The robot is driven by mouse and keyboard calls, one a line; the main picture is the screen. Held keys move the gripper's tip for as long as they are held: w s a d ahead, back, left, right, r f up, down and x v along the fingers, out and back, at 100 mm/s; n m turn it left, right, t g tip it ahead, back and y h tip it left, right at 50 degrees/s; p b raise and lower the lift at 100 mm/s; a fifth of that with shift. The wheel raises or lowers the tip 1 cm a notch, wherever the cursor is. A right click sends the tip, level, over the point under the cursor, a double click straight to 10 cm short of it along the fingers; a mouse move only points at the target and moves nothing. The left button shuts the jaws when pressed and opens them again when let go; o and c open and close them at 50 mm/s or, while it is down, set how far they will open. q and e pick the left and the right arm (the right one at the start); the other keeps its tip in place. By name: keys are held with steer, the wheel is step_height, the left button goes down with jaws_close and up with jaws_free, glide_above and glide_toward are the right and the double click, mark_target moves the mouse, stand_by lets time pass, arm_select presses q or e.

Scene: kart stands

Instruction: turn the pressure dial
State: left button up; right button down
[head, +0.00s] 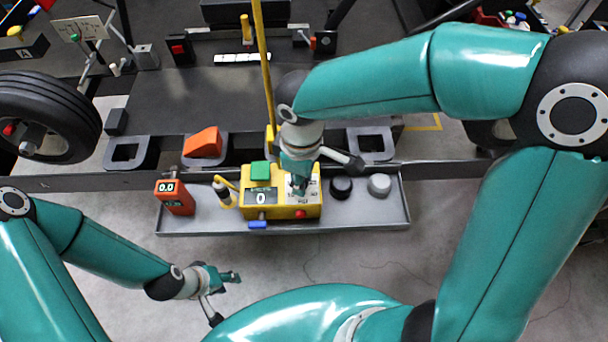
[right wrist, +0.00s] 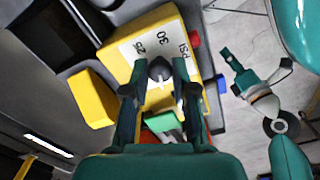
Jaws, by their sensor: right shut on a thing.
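The yellow pressure box (head: 313,211) sits in a grey tray, with a display reading 0 and a green block on its far side. My right gripper (head: 300,188) reaches down onto this face. In the right wrist view its fingers (right wrist: 158,80) are closed on the dark dial knob (right wrist: 159,68), which is mostly hidden in the head view. My left gripper (head: 236,277) hangs in front of the tray, apart from everything; its opening is unclear.
The grey tray (head: 375,217) also holds an orange gauge (head: 175,197) reading 0.0, a yellow-black tool (head: 223,194) and two round knobs (head: 341,187) (head: 379,184). An orange wedge (head: 204,142) lies behind. A tyre (head: 45,115) stands at left. The floor in front is clear.

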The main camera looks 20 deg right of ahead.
steer(key=n, duration=0.4)
steer(key=shift+s+n+p, duration=0.1)
steer(key=shift+n+p, duration=0.2)
steer(key=shift+p, duration=0.1)
steer(key=n+p, duration=0.1)
steer(key=n, duration=0.3)
stand_by(0.3)
steer(key=c, duration=0.9)
jaws_free()
steer(key=shift+c, duration=0.2)
